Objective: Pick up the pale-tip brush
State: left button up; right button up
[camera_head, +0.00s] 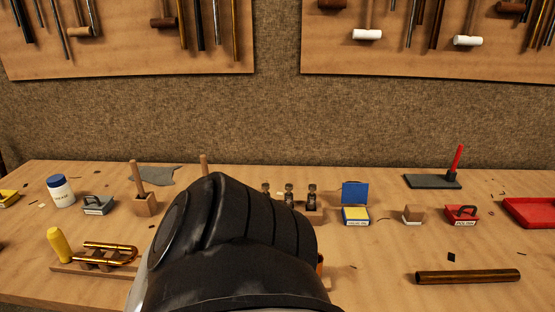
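I cannot make out a pale brush tip in the head view. A wooden handle (137,173) stands upright in a small wooden block (146,206) on the left of the bench. A second upright wooden handle (204,165) shows to its right, its lower part hidden behind my dark arm link. I cannot tell whether either handle belongs to the pale-tip brush. My arm link covers the middle front of the bench. Neither gripper shows.
On the left are a white jar (61,192), a grey box (98,206), a yellow-handled tool (59,245) and brass tubing (108,251). On the right are a blue-lidded box (355,203), a red box (462,215), a red tray (531,212) and a brass tube (468,277).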

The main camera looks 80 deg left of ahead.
aim_at(133, 163)
jog(key=k, duration=1.85)
jog(key=u, duration=1.5)
